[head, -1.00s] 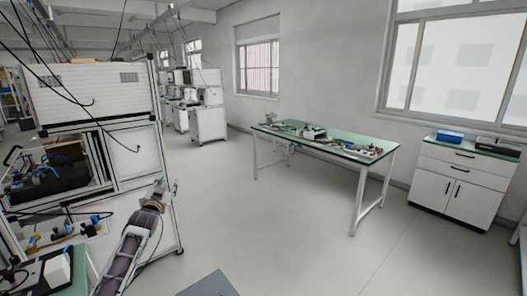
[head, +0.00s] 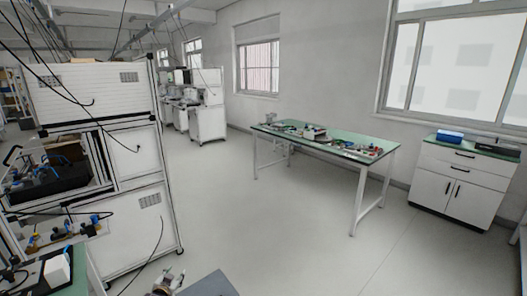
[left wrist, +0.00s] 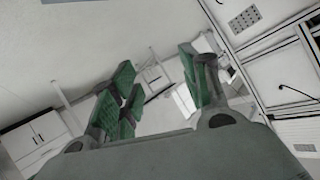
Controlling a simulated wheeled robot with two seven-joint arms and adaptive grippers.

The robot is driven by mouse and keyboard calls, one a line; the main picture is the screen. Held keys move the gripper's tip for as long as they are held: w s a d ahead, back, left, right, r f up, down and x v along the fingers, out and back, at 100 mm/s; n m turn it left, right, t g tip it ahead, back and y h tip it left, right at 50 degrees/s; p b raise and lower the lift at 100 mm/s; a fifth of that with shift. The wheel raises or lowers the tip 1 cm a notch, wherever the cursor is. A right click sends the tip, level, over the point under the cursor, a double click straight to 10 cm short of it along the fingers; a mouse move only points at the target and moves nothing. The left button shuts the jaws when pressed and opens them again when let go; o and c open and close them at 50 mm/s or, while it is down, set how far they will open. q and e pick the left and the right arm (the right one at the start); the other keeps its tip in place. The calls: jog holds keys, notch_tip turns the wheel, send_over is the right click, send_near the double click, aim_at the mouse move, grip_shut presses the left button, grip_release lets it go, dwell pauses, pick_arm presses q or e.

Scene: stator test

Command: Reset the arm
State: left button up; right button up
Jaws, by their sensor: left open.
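My left gripper (head: 168,282) shows only in part at the bottom edge of the head view, low and left of the middle, over the floor. In the left wrist view my left gripper (left wrist: 160,92) is open, with its green-padded fingers apart and nothing between them. It touches nothing that I can see. The rest of the left arm is below the head view. My right gripper is not in either view.
A white test cabinet (head: 139,222) stands close on the left, with a green-topped bench (head: 80,275) in front. A green-topped table (head: 375,158) with parts stands further back, and a white drawer cabinet (head: 458,182) is at the right. The floor (head: 275,230) between is clear.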

pick_arm(q)
jog(key=s+d+f+g, duration=0.2)
jog(key=s+f+g, duration=0.4)
jog(key=s+f, duration=2.05)
jog(key=s+d+f+g, duration=0.1)
jog(key=s+f, duration=0.3)
jog(key=s, duration=0.8)
jog(key=s+d+f+g, duration=0.1)
jog(key=s+f, duration=0.4)
jog(key=s, duration=0.7)
jog(key=s+d+f+g, duration=0.1)
jog(key=s+f+g, duration=0.2)
jog(key=s, duration=0.9)
jog(key=shift+d+f, duration=0.25)
jog(key=shift+f, duration=0.45)
jog(key=shift+s, duration=0.2)
